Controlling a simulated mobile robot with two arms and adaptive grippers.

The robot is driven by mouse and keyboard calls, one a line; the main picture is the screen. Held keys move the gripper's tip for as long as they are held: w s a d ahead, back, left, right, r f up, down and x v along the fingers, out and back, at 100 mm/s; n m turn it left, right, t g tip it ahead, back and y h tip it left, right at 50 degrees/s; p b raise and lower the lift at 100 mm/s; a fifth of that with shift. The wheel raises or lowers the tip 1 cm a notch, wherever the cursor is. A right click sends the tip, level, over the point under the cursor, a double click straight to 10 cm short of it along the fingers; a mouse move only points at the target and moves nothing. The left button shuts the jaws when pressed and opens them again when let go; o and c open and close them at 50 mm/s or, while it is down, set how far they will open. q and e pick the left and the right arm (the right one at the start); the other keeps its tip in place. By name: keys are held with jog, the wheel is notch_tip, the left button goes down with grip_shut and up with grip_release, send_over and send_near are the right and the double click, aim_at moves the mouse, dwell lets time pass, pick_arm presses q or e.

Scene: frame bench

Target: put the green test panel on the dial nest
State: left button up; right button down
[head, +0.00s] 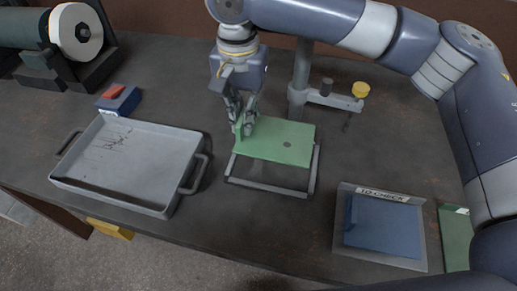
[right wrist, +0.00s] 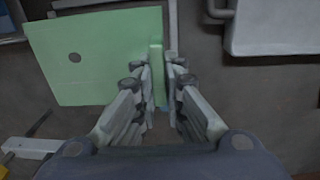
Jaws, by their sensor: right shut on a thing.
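My right gripper (head: 241,122) is shut on the upright green edge of the green test panel (head: 285,142). The right wrist view shows the fingers (right wrist: 158,72) on either side of that edge, with the flat green panel (right wrist: 110,62) and its dark hole to the left. The panel lies roughly flat over the back part of a grey frame, which looks like the dial nest (head: 268,188); the frame's front bar and part of its sides show. I cannot tell whether the panel touches the frame or hangs just above it. My left gripper is not in view.
A post with a side arm and yellow knob (head: 361,90) stands behind the panel. A grey handled tray (head: 125,165) is at left, near a blue-and-red block (head: 118,99). A "TO CHECK" tray (head: 425,233) with a blue panel (head: 385,222) and another green piece (head: 456,240) are at right.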

notch_tip(320, 180, down, 7)
jog(key=shift+f, duration=0.15)
dwell(0.4)
jog(key=c, duration=1.7)
grip_release()
jog(key=shift+f, duration=0.1)
notch_tip(320, 180, up, 12)
jog(key=shift+r, duration=0.15)
